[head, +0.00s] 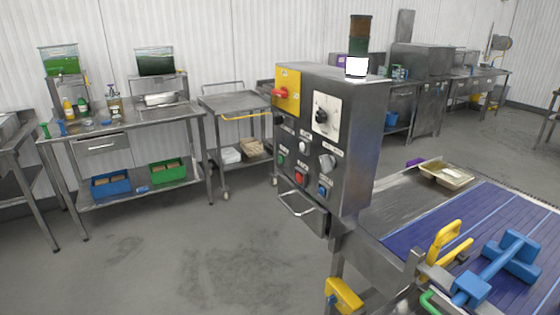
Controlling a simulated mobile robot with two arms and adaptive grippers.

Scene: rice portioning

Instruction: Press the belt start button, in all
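A grey metal control box (352,135) stands at the near end of the conveyor, its panel facing left and toward me. On the panel are a green button (281,159), a red button (299,178), a white button (303,145) and a blue button (322,190). The small labels are too blurred to read, so I cannot tell for sure which one starts the belt. A yellow plate with a red rotary switch (280,93) is at the top left. A black knob (320,116) sits on a white plate. Neither of my grippers is in view.
The blue belt (500,215) runs on the right, with a tray (446,174) near its far-left edge. A blue fixture (490,270) and yellow handles (444,238) stand at the near right. Steel tables line the wall. The floor (190,245) left of the box is clear.

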